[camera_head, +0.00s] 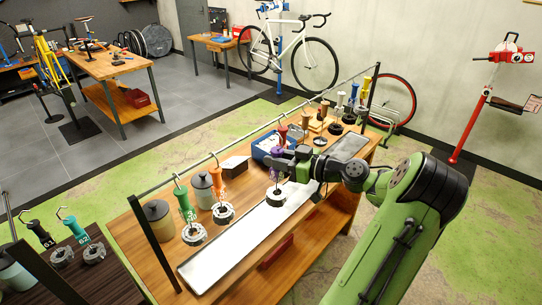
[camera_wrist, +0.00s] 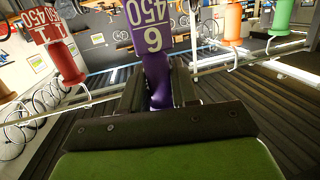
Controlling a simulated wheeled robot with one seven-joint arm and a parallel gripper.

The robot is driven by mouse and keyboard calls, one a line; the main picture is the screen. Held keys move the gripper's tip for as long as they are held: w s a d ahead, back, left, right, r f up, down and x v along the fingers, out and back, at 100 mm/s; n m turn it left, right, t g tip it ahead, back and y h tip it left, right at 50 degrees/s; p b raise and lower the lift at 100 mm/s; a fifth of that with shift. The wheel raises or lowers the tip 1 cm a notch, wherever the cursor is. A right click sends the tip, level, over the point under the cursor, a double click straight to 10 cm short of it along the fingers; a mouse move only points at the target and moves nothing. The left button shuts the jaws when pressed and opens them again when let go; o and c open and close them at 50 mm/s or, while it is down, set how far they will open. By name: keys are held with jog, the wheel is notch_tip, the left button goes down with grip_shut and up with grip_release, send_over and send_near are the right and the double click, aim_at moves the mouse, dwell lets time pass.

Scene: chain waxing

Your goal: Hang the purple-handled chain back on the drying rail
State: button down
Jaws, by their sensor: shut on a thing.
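The purple handle (camera_head: 277,158) is upright between the jaws of my gripper (camera_head: 284,161), which is shut on it. It also shows in the wrist view, with a tag reading 450 and 6 (camera_wrist: 152,38), between the two fingers (camera_wrist: 160,92). Its dark coiled chain (camera_head: 276,196) hangs below the gripper, above the long pale tray. The drying rail (camera_head: 240,142) runs slantwise over the table. In the wrist view the rail (camera_wrist: 75,105) passes behind the fingers. The purple handle's hook is not clear, so I cannot tell whether it touches the rail.
On the rail hang a green handle (camera_head: 184,205) and an orange handle (camera_head: 217,182) to the left, and a red handle (camera_head: 283,132) beyond the gripper. Lidded pots (camera_head: 159,220) and a blue box (camera_head: 266,146) stand behind. The pale tray (camera_head: 225,248) lies along the table's front.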

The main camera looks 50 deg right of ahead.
jog(key=w+f+p, duration=0.1)
jog(key=w+f, duration=0.1)
jog(key=w, duration=0.6)
jog(key=shift+w, duration=0.2)
dwell(0.3)
jog(key=shift+a, duration=0.1)
jog(key=c, duration=0.8)
grip_release()
jog(key=shift+o, duration=0.4)
jog(key=shift+f, duration=0.1)
jog(key=shift+o, duration=0.6)
jog(key=shift+s, duration=0.1)
jog(key=shift+s, duration=0.1)
